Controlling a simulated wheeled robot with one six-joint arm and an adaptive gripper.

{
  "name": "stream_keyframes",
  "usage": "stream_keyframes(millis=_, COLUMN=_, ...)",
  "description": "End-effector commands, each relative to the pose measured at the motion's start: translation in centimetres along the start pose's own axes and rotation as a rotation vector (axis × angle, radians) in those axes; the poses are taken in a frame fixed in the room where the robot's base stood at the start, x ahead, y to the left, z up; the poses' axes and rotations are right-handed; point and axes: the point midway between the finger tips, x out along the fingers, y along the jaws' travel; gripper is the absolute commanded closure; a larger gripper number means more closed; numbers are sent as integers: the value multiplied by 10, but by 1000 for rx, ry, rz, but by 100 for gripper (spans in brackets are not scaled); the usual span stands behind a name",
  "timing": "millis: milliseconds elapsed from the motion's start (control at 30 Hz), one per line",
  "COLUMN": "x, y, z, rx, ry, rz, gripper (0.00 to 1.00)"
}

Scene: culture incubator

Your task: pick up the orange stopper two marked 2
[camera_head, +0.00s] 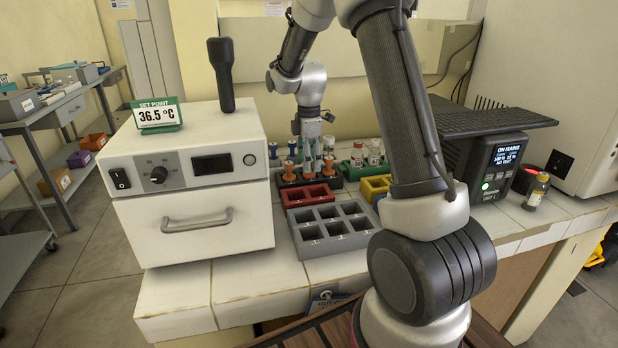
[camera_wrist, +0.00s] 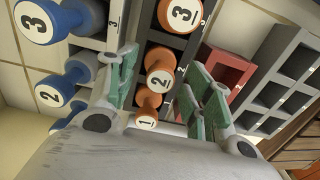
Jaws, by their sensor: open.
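In the wrist view, the orange stopper two (camera_wrist: 159,80), marked 2 on its white top, sits in a dark rack between orange stopper three (camera_wrist: 182,14) and orange stopper one (camera_wrist: 147,112). My gripper (camera_wrist: 163,68) is open, with green-padded fingers on either side of the orange stopper column. Stopper two shows in the gap between the fingers, and I see no contact. In the head view, my gripper (camera_head: 311,132) points down over the stopper rack, and the stoppers there are too small to read.
Blue stoppers marked 3 (camera_wrist: 38,20) and 2 (camera_wrist: 50,92) stand left of the gripper in a light rack. A red tray (camera_head: 311,195) and a grey compartment tray (camera_head: 333,230) lie in front. The white incubator (camera_head: 190,180) stands at left.

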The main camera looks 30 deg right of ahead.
Motion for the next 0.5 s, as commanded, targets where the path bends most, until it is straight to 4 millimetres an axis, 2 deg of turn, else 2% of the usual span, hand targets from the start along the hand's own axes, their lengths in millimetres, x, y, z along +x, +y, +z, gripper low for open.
stream_keyframes(millis=133, x=14, y=0, z=0, rx=1, ry=0, rz=-1, gripper=49)
stream_keyframes(millis=367, x=15, y=0, z=0, rx=1, ry=0, rz=0, gripper=51)
stream_keyframes(millis=500, x=15, y=0, z=0, rx=1, ry=0, rz=0, gripper=76)
